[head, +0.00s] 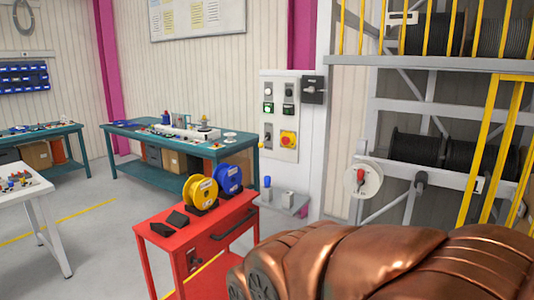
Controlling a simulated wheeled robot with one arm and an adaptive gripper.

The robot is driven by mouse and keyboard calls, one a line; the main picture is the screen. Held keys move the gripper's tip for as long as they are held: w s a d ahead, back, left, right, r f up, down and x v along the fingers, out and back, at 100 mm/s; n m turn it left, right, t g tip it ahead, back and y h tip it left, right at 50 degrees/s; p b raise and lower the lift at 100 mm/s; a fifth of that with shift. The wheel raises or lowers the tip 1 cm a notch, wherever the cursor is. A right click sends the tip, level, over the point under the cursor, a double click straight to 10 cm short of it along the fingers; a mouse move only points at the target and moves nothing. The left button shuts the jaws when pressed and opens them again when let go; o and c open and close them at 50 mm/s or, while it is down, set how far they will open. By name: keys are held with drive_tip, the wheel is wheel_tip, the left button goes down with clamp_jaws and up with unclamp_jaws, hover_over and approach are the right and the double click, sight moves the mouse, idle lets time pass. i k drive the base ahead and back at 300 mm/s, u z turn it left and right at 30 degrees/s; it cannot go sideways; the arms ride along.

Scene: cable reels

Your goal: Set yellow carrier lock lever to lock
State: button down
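A yellow reel (200,191) stands upright on a dark stand on the red cart (185,237), with a blue reel (228,179) behind it to the right. I cannot make out a lock lever or its setting on the yellow reel. A white round disc with a red handle (361,177) sits on the grey rack at the right; whether it belongs to the yellow carrier I cannot tell. A copper-coloured arm part of mine fills the lower right and hides what is behind it. My gripper's fingers are not in view.
Dark wedge-shaped blocks (177,218) lie on the cart. A wall panel (280,115) with switches and a red button is behind it, above a small grey shelf (284,203). The rack (395,120) with black cable reels stands right.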

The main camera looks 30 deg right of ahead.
sight(260, 145)
drive_tip(key=k, duration=0.25)
drive_tip(key=z, duration=0.65)
drive_tip(key=i, duration=0.75)
drive_tip(key=z, duration=0.4)
drive_tip(key=i, duration=0.7)
drive_tip(key=u, duration=0.9)
drive_tip(key=i, duration=0.75)
drive_tip(key=u, duration=0.85)
